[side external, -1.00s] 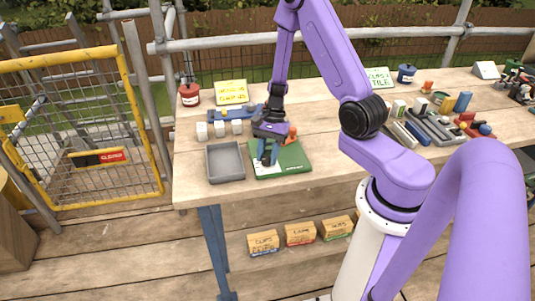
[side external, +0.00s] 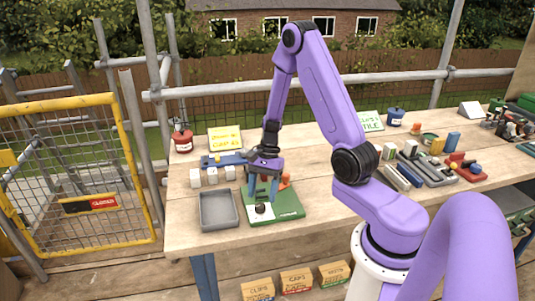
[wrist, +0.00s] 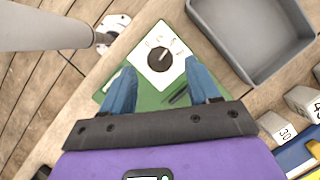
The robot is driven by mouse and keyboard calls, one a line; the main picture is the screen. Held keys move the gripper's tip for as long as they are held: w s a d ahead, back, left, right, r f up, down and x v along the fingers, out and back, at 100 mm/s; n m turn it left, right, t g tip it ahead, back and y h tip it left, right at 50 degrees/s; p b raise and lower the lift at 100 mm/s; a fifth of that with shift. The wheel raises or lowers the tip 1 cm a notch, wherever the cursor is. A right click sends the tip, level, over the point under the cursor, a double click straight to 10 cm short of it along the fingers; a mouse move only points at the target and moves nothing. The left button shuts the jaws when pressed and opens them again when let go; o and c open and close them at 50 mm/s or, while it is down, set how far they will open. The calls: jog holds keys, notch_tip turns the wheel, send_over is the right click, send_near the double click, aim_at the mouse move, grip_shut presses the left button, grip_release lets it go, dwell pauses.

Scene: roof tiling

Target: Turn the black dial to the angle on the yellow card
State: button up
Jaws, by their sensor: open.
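The black dial (wrist: 159,59) sits on a white marked plate (wrist: 146,44) on a green board (wrist: 150,98). A pale pointer line on the dial points to the upper right in the wrist view. In the side view, the dial (side external: 260,208) shows just below my fingertips. My gripper (side external: 262,198) is open and empty above the green board; its blue fingers also show in the wrist view (wrist: 162,72), either side of the board's middle and apart from the dial. The yellow card (side external: 225,139) stands at the table's back left; its writing is too small to read surely.
A grey tray (side external: 219,224) lies left of the board. Several pale blocks (side external: 212,176) and a blue base (side external: 222,160) stand behind it. A red pot (side external: 182,140) is at the back left. Further tools and blocks crowd the right.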

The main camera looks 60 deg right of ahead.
jog(key=s+v, duration=0.1)
jog(key=v, duration=1.3)
jog(key=shift+w+r, duration=0.15)
jog(key=shift+w, duration=0.3)
jog(key=shift+a, duration=0.15)
jog(key=s+a+r+n+g+h, duration=0.1)
jog(key=s+a+n+h, duration=0.15)
jog(key=a+n, duration=0.45)
jog(key=s+a+r+n+h, duration=0.1)
jog(key=s+a+n, duration=0.3)
jog(key=a+n, duration=0.35)
jog(key=s+a+n+t, duration=0.1)
jog(key=s+a+n, duration=0.1)
jog(key=s+n, duration=0.5)
jog(key=s+a+r+n+t, duration=0.1)
jog(key=s+a+n, duration=0.2)
jog(key=s+n, duration=0.4)
jog(key=shift+s+a+h, duration=0.2)
jog(key=shift+s+h, duration=0.15)
jog(key=shift+s, duration=0.4)
